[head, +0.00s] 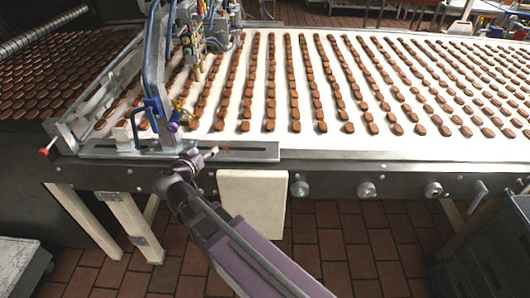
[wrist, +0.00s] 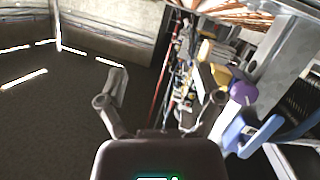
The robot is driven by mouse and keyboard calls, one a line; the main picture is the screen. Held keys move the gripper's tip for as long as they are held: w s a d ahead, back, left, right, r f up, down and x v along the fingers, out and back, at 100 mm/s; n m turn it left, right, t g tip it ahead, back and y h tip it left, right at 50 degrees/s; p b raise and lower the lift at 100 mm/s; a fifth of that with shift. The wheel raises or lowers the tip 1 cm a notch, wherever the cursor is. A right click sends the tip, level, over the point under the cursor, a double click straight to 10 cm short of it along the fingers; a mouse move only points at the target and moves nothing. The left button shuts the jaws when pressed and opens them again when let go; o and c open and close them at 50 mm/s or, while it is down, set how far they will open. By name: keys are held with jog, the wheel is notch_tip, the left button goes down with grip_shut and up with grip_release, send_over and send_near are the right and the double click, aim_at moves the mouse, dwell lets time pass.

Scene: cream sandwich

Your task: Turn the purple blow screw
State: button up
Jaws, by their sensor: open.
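The purple blow screw (head: 173,126) is a small purple knob at the lower end of a blue bracket (head: 150,106) near the left front of the conveyor. It also shows in the wrist view (wrist: 243,92), to the right of my right finger and outside the jaws. My gripper (head: 205,156) is just below and to the right of the screw in the head view, over the conveyor's front edge, apart from it. In the wrist view my gripper (wrist: 165,82) has its two fingers spread wide, with nothing held between them.
Rows of brown biscuits lie on the white conveyor belt (head: 345,137). A metal rail (head: 255,151) runs along its front edge below the screw. Hoses and brass fittings (head: 195,45) crowd around the bracket. A cream panel (head: 250,205) hangs below, and open tiled floor lies in front.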

jog(key=d+f+g+p, duration=0.1)
jog(key=d+g+p, duration=0.1)
jog(key=d, duration=0.7)
jog(key=d+f+m+g+h+p, duration=0.1)
jog(key=d+g+p, duration=0.2)
jog(key=d, duration=0.6)
jog(key=g, duration=0.2)
jog(key=shift+w+d+f+g, duration=0.15)
jog(key=shift+d+f+g, duration=0.05)
jog(key=shift+f+g, duration=0.1)
jog(key=s+d+f+g+y, duration=0.2)
jog(key=s+d+g+y, duration=0.1)
jog(key=d, duration=0.3)
jog(key=s+d+f+n+g+y, duration=0.1)
jog(key=s+d+f+g+y, duration=0.2)
jog(key=s+d, duration=0.2)
jog(key=shift+d+f, duration=0.15)
jog(key=shift+d, duration=1.1)
